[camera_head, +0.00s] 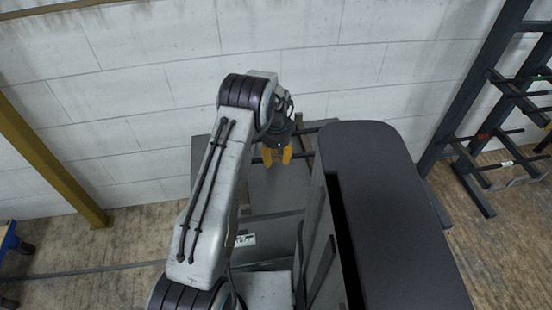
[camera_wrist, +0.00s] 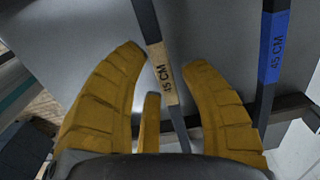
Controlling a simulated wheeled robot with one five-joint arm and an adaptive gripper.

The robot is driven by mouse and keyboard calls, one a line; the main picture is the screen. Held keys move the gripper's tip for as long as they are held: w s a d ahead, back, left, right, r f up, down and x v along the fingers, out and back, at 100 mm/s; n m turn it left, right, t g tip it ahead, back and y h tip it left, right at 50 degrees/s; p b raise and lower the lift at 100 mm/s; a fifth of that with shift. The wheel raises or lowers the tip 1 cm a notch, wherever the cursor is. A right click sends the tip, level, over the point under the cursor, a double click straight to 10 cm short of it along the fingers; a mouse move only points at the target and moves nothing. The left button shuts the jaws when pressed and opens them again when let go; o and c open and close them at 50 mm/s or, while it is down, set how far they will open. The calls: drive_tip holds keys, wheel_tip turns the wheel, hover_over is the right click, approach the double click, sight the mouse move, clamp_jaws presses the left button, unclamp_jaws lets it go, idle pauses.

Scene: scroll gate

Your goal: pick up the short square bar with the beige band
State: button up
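The dark bar with the beige band (camera_wrist: 163,80) shows in the wrist view. Its band reads "45 CM", and it runs from the top edge down between my fingers. My gripper (camera_wrist: 162,57) has yellow fingers spread apart, one on each side of the bar, with a gap to it on both sides. A third finger, lower down, is just left of the bar. The bar's lower part is partly hidden by my gripper. In the head view my gripper (camera_head: 277,160) hangs over a grey panel; I cannot make out the beige band there.
A second dark bar with a blue band (camera_wrist: 274,50), also marked "45 CM", lies to the right in the wrist view. A dark crosspiece (camera_wrist: 291,105) is at the right. In the head view a white block wall (camera_head: 130,80) stands behind, and a dark rack (camera_head: 480,100) is at right.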

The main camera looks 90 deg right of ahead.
clamp_jaws()
drive_tip(key=shift+r, duration=0.15)
idle(0.4)
